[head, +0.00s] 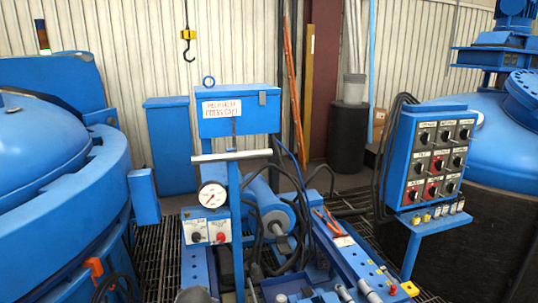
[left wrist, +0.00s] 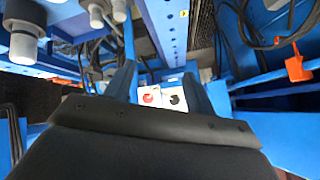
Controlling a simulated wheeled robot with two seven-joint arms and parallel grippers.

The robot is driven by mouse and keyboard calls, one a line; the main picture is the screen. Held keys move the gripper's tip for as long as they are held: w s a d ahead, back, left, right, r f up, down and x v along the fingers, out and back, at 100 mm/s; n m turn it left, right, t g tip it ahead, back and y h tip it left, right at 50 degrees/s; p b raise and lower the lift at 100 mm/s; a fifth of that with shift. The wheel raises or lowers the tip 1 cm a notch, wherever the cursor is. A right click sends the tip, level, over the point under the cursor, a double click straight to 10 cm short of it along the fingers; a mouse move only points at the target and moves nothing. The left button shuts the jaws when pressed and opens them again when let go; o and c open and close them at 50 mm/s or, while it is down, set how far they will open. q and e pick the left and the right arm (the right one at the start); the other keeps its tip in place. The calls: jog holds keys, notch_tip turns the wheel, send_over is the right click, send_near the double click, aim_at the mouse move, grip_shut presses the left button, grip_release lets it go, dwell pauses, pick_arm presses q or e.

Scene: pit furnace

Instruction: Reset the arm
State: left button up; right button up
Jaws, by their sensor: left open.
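My left gripper (left wrist: 161,72) shows in the left wrist view, its dark body across the bottom and its two fingers spread apart. It is open, with nothing between the fingers. Beyond the gap is a white switch plate with a red and a black knob (left wrist: 160,97); I cannot tell the distance to it. The same kind of plate (head: 207,228) shows in the head view below a round pressure gauge (head: 213,196). Neither gripper can be made out in the head view. My right gripper is in neither view.
A blue control panel (head: 432,160) with rows of knobs stands at the right. Large blue vessels (head: 60,185) (head: 495,140) flank the middle. Hoses (head: 297,190) and a blue cylinder (head: 268,205) crowd the centre. An orange clip (left wrist: 298,68) shows at wrist level.

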pick_arm(q)
jog(key=s+d+f+g+h, duration=0.1)
jog(key=s+f, duration=0.3)
jog(key=s, duration=0.8)
jog(key=s+d+f+g+h, duration=0.1)
jog(key=s+d+f+g, duration=0.2)
jog(key=s, duration=1)
jog(key=s+d+f+g+h+p, duration=0.1)
jog(key=s+f, duration=0.5)
jog(key=s, duration=0.7)
jog(key=shift+d+g+h, duration=0.5)
jog(key=shift+d+g, duration=0.2)
jog(key=shift+d, duration=0.15)
